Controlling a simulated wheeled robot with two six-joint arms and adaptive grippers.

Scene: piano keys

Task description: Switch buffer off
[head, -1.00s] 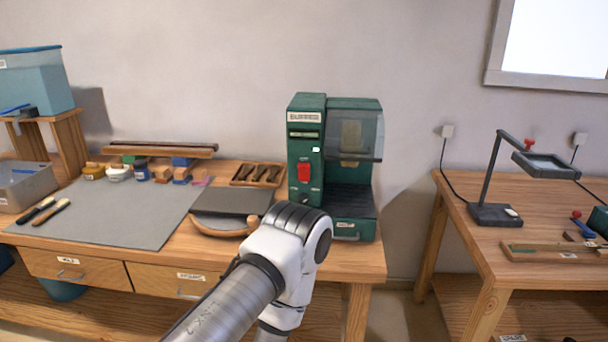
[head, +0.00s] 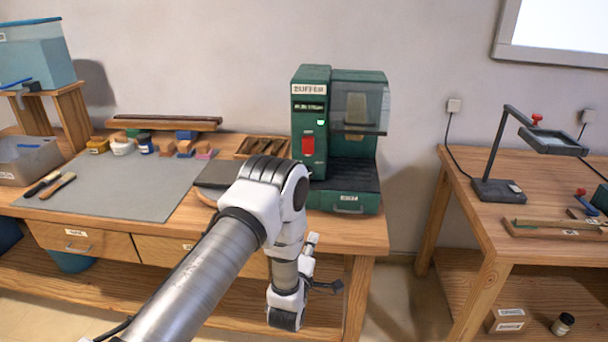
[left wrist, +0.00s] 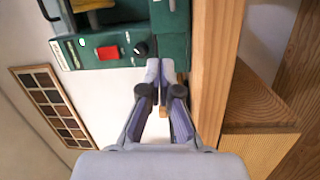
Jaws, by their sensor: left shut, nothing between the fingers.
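The green buffer (head: 356,172) stands at the right end of the left workbench, with a red switch (head: 308,147) on its front and a lit green lamp (head: 320,122) above it. In the left wrist view the buffer (left wrist: 86,50) is turned on its side, its red switch (left wrist: 107,52) beside a black knob (left wrist: 141,48). My left gripper (left wrist: 161,66) is shut and empty, its fingertips near the buffer's front in that picture, apart from the switch. In the head view my left gripper (head: 312,241) is small and partly hidden, in front of the bench edge.
The left workbench (head: 372,235) holds a grey mat (head: 120,185), tools and a rack (head: 262,147) near the buffer. A second table (head: 465,180) with a lamp (head: 540,136) stands to the right, with a gap between.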

